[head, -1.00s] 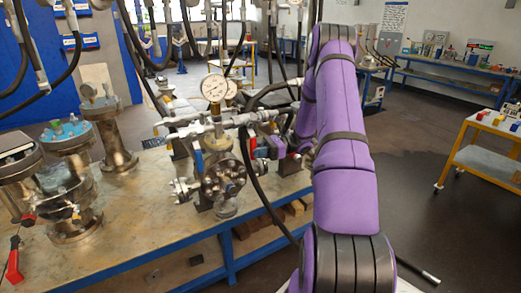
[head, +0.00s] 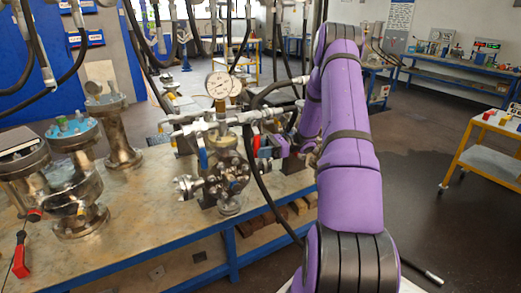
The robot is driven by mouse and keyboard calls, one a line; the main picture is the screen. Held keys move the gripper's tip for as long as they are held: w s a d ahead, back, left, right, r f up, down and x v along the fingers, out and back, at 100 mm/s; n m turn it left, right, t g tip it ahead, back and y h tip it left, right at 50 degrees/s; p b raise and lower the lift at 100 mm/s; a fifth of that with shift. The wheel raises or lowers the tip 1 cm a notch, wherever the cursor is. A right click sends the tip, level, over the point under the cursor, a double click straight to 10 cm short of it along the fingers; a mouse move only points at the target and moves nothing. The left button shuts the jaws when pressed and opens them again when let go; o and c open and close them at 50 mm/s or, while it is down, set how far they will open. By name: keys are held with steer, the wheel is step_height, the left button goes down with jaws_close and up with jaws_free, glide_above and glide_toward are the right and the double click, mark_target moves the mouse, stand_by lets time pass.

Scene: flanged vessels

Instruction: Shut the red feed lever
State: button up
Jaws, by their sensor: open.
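The flanged vessel (head: 227,178) stands on the bench with pipework and a pressure gauge (head: 219,85) above it. A red lever (head: 257,146) hangs from the pipework on its right side, and a blue lever (head: 203,159) hangs on its left. My purple arm comes in from the right. My gripper (head: 268,152) is small in the head view, open, just right of the red lever. I cannot tell whether it touches the lever, and the black hose and my arm hide part of it.
A black hose (head: 262,195) hangs in front of the pipework, close to my gripper. Other metal vessels (head: 77,180) stand at the left of the bench (head: 140,230). A yellow cart (head: 480,160) stands at the right, with open floor before it.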

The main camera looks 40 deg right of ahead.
steer(key=v, duration=1)
steer(key=shift+d, duration=0.35)
